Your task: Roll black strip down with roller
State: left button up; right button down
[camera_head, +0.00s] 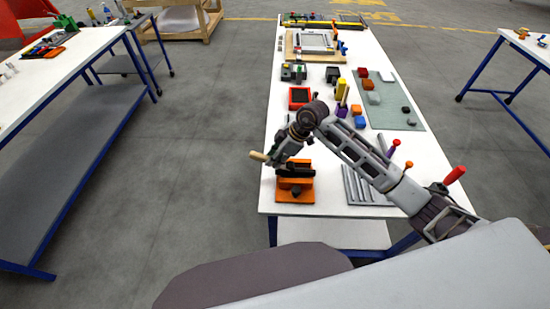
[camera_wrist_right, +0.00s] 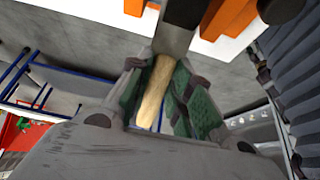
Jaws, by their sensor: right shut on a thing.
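My right gripper (camera_head: 280,155) is above the near left end of the long white table and is shut on a tool with a wooden handle (camera_head: 258,156). In the right wrist view, the pale handle (camera_wrist_right: 154,92) lies between the green-padded fingers of my right gripper (camera_wrist_right: 165,85). A dark grey part of the tool (camera_wrist_right: 178,24) extends past the fingers; whether it is a roller cannot be told. An orange fixture (camera_head: 295,194) with dark parts stands on the table just below the gripper. I cannot make out a separate black strip. My left gripper is out of view.
The white table (camera_head: 273,140) also bears a red bin (camera_head: 299,97), a yellow object (camera_head: 341,88), grey bars (camera_head: 358,186) and a grey-green mat (camera_head: 402,106) with blocks. My right forearm spans the table's near part. Open floor lies to the left.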

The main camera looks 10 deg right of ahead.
aim_at(288, 164)
dwell(0.6)
jog(key=shift+s+d+p, duration=0.15)
jog(key=shift+d+p, duration=0.45)
dwell(0.3)
jog(key=shift+p, duration=0.35)
dwell(0.4)
jog(key=shift+s+d+p, duration=0.15)
jog(key=shift+d+p, duration=0.25)
jog(key=shift+d, duration=0.1)
dwell(1.1)
jog(key=shift+s+d, duration=0.15)
jog(key=shift+d, duration=0.4)
jog(key=shift+s+d, duration=0.15)
jog(key=shift+d, duration=0.4)
dwell(3.0)
